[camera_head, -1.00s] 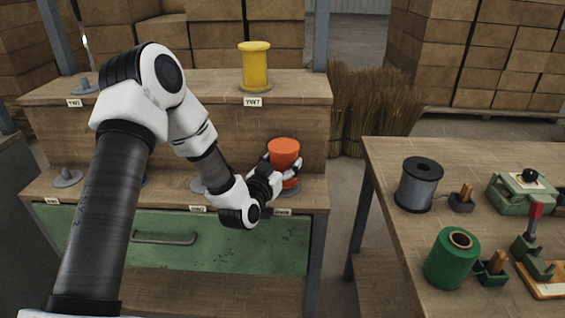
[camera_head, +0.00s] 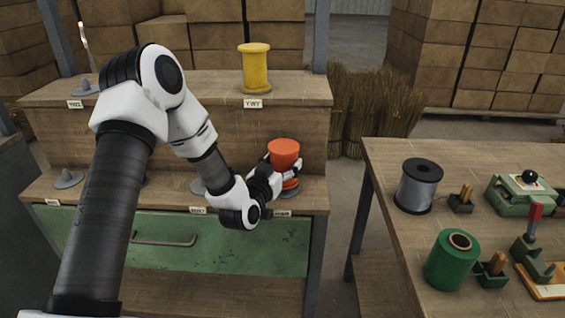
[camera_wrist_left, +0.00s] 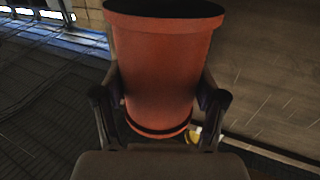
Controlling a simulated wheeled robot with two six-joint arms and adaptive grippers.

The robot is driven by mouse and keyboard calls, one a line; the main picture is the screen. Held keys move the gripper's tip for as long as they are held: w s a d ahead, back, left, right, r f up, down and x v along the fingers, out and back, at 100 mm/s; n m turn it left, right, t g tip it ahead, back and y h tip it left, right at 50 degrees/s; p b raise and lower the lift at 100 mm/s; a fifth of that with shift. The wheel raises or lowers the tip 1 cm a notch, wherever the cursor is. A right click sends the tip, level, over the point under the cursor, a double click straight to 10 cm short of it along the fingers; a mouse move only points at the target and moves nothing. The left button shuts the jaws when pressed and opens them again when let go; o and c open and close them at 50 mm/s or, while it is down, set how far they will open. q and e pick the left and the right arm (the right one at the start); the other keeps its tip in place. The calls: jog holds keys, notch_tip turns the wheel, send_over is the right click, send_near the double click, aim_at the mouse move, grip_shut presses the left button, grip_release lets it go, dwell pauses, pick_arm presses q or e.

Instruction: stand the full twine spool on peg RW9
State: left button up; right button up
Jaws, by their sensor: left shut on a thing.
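The orange-red spool (camera_head: 284,150) stands upright at the right end of the lower shelf. My left gripper (camera_head: 283,170) is shut on its sides. In the left wrist view the spool (camera_wrist_left: 160,70) fills the space between the fingers, with a dark top and a dark band near its bottom. A grey peg base (camera_head: 290,193) shows just below the spool; I cannot tell whether the two touch. The shelf label (camera_head: 282,213) in front of it is too small to read. My right gripper is not in view.
A yellow spool (camera_head: 254,67) stands on the upper shelf above label YW7. Empty grey pegs show at the left of the lower shelf (camera_head: 68,179) and upper shelf (camera_head: 85,88). The right table (camera_head: 390,160) holds a grey spool (camera_head: 418,187), a green spool (camera_head: 452,260) and small fixtures.

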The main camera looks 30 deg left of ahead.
pick_arm(q)
jog(key=shift+f+b, duration=0.5)
jog(key=shift+f, duration=0.25)
jog(key=o, duration=0.9)
jog(key=shift+c, duration=0.2)
jog(key=shift+s, duration=0.1)
jog(key=s+d+p, duration=0.1)
jog(key=s+p, duration=0.1)
jog(key=s, duration=0.8)
jog(key=shift+s+d, duration=0.3)
jog(key=shift+s, duration=0.05)
